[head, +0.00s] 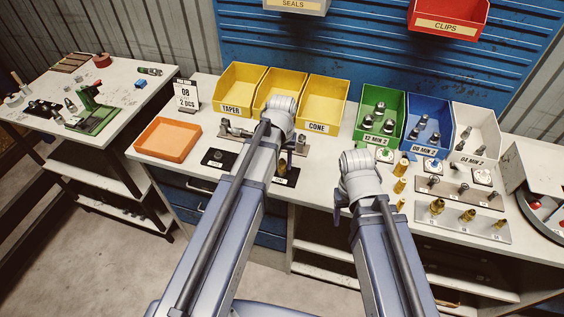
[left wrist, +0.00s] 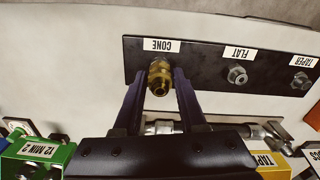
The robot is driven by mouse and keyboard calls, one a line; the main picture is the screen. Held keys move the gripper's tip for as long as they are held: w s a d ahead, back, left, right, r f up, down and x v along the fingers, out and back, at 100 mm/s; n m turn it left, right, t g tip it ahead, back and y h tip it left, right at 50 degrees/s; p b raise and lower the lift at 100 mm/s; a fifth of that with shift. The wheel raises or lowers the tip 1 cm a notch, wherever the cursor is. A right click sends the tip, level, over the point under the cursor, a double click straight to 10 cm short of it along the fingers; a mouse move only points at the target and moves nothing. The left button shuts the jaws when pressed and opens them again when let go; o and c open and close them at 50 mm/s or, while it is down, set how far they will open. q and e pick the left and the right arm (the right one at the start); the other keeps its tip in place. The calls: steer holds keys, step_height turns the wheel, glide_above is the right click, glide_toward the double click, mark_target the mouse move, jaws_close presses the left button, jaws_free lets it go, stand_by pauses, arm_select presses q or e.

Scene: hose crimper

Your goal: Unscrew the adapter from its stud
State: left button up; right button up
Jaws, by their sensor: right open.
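The brass adapter (left wrist: 159,80) sits on the stud by the CONE label of the black stud plate (left wrist: 205,68) in the left wrist view. My left gripper (left wrist: 160,72) has one dark finger on each side of the adapter. I cannot tell whether both fingers press on it. The FLAT stud (left wrist: 237,76) and TAPER stud (left wrist: 300,80) carry no brass piece. My right gripper (head: 338,206) is open, partly hidden, over the table's front edge.
Behind the plate stand yellow bins (head: 237,92), a green bin (head: 374,105), a blue bin (head: 430,115) and a white bin (head: 480,120). An orange tray (head: 167,140) lies left. Several brass fittings (head: 437,206) stand on a strip at right.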

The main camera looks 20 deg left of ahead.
arm_select(q)
jaws_close()
steer(key=n, duration=0.3)
steer(key=shift+n, duration=0.4)
steer(key=n, duration=0.3)
steer(key=shift+n, duration=0.3)
steer(key=n, duration=0.7)
steer(key=shift+n, duration=0.3)
